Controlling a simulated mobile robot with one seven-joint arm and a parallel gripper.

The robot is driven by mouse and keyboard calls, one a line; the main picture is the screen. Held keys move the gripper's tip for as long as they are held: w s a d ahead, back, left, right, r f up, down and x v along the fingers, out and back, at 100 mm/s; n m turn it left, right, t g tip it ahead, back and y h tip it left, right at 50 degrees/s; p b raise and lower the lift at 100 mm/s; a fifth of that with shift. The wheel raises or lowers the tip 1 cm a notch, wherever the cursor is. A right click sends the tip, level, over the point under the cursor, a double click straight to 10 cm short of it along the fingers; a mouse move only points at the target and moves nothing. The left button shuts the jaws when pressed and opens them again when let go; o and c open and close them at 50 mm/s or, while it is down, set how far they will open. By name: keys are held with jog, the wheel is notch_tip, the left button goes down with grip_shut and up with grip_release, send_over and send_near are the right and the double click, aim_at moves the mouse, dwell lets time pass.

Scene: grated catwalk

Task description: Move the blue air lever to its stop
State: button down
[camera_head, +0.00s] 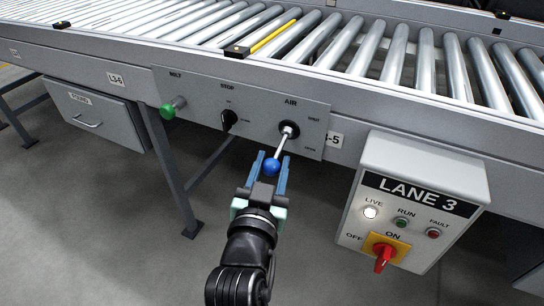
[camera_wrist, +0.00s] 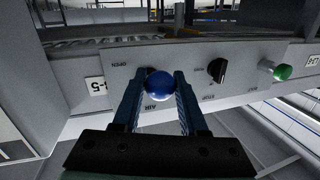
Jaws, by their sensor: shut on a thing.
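The blue air lever is a metal rod with a blue ball knob (camera_head: 271,167). It comes out of a black round pivot under the word AIR on the grey control panel (camera_head: 256,112). In the head view the rod slants down and a little left from the pivot. My gripper (camera_head: 272,170) is shut on the blue knob, with one blue finger on each side. In the wrist view the knob (camera_wrist: 159,86) sits between the finger ends and hides the pivot. The small labels by the lever are hard to read in the head view.
Left of the lever are a black STOP knob (camera_head: 229,118) and a green BELT knob (camera_head: 173,107). A LANE 3 box (camera_head: 412,200) with a red switch stands out at right. The conveyor rollers (camera_head: 365,48) run above. A drawer (camera_head: 95,115) hangs at left.

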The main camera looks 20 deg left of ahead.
aim_at(270, 161)
jog(key=shift+s+r+m+g+h+p, duration=0.15)
jog(key=shift+r+g+p, duration=0.4)
jog(key=shift+p, duration=1.35)
jog(key=shift+s+r+m+g+h+p, duration=0.15)
jog(key=shift+r+g+p, duration=0.4)
jog(key=shift+p, duration=1.3)
notch_tip(270, 161, up, 2)
jog(key=g+p, duration=0.2)
jog(key=p, duration=0.9)
jog(key=shift+m+g, duration=0.3)
jog(key=shift+g, duration=0.1)
jog(key=g+p, duration=0.1)
jog(key=p, duration=0.3)
jog(key=r+g+p, duration=0.1)
jog(key=p, duration=0.3)
jog(key=shift+w+r+g+p, duration=0.2)
jog(key=shift+r+g+p, duration=0.05)
jog(key=shift+g+p, duration=0.15)
jog(key=shift+r+g+p, duration=0.1)
jog(key=shift+g+p, duration=0.2)
jog(key=shift+p, duration=0.4)
jog(key=shift+w+m+g+h+p, duration=0.1)
jog(key=shift+m+g+h+p, duration=0.2)
jog(key=shift+g+p, duration=0.15)
jog(key=shift+c, duration=2.3)
grip_release()
